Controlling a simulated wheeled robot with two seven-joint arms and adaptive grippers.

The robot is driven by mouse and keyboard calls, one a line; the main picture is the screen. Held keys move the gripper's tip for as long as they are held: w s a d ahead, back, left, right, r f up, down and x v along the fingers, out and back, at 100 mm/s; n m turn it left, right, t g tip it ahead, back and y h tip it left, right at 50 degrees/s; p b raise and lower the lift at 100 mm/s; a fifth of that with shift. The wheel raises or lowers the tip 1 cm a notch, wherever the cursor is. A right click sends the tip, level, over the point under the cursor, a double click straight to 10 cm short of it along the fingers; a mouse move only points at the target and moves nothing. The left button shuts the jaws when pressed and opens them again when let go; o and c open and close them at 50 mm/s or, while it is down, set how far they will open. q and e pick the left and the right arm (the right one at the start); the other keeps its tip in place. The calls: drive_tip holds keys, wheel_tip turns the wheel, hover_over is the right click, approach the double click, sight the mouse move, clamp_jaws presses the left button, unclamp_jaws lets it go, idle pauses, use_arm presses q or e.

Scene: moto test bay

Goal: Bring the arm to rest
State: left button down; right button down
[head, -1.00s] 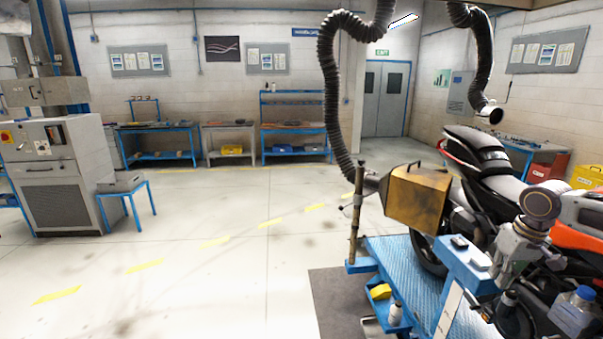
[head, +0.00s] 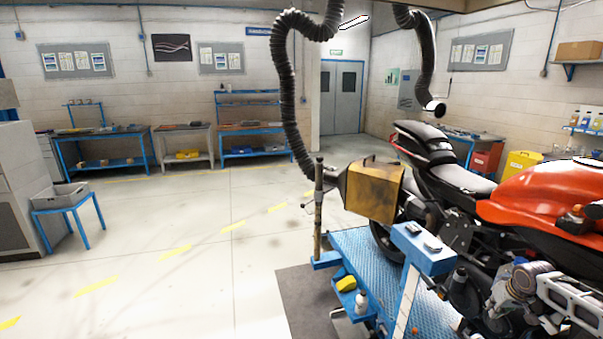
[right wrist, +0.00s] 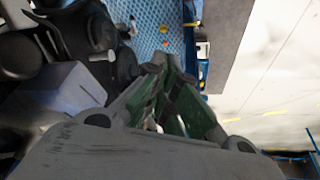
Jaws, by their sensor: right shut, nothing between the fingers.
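My right arm (head: 575,298) shows at the lower right of the head view, bent low beside the motorcycle (head: 545,195). Its gripper (head: 498,308) points down near the motorcycle's dark lower side; its tips are hard to make out there. In the right wrist view the right gripper (right wrist: 166,76) has its green-padded fingers together at the tips, with nothing held. The blue lift deck (right wrist: 160,35) lies below and beyond the fingers. I cannot tell whether the gripper touches anything. My left gripper is in neither view.
The blue motorcycle lift (head: 365,250) carries the motorcycle. A blue stand (head: 425,248) with small items on top rises close to the arm. A yellow-brown box (head: 372,190) with an exhaust hose (head: 285,90) stands behind. Open floor (head: 190,260) lies to the left.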

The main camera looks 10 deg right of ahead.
drive_tip(key=s+d+f, duration=0.1)
drive_tip(key=s+f, duration=0.2)
drive_tip(key=f, duration=0.3)
drive_tip(key=s+d+f, duration=0.2)
drive_tip(key=s+f, duration=0.1)
drive_tip(key=f, duration=0.3)
drive_tip(key=s+a+f+g, duration=0.1)
drive_tip(key=s+a+f, duration=0.2)
drive_tip(key=s+f, duration=0.45)
drive_tip(key=s+a+f+h, duration=0.1)
drive_tip(key=s+a+f, duration=0.3)
drive_tip(key=f, duration=0.6)
drive_tip(key=s+a+f+g, duration=0.1)
drive_tip(key=s+a+f, duration=0.3)
drive_tip(key=f, duration=0.5)
drive_tip(key=s+a+f+n, duration=0.3)
drive_tip(key=s+a+f, duration=0.8)
drive_tip(key=a, duration=0.4)
drive_tip(key=s+a+f+n+y, duration=0.1)
drive_tip(key=s+a+f+n, duration=0.1)
drive_tip(key=a, duration=0.9)
drive_tip(key=s+a+f+n+g+y+b, duration=0.1)
drive_tip(key=s+a+f, duration=0.3)
drive_tip(key=a, duration=0.8)
drive_tip(key=s, duration=0.2)
drive_tip(key=shift+s+a+f+n+y, duration=0.15)
drive_tip(key=shift+s+f+n+y, duration=0.2)
drive_tip(key=shift+s+n+y, duration=0.05)
drive_tip(key=shift+s, duration=0.1)
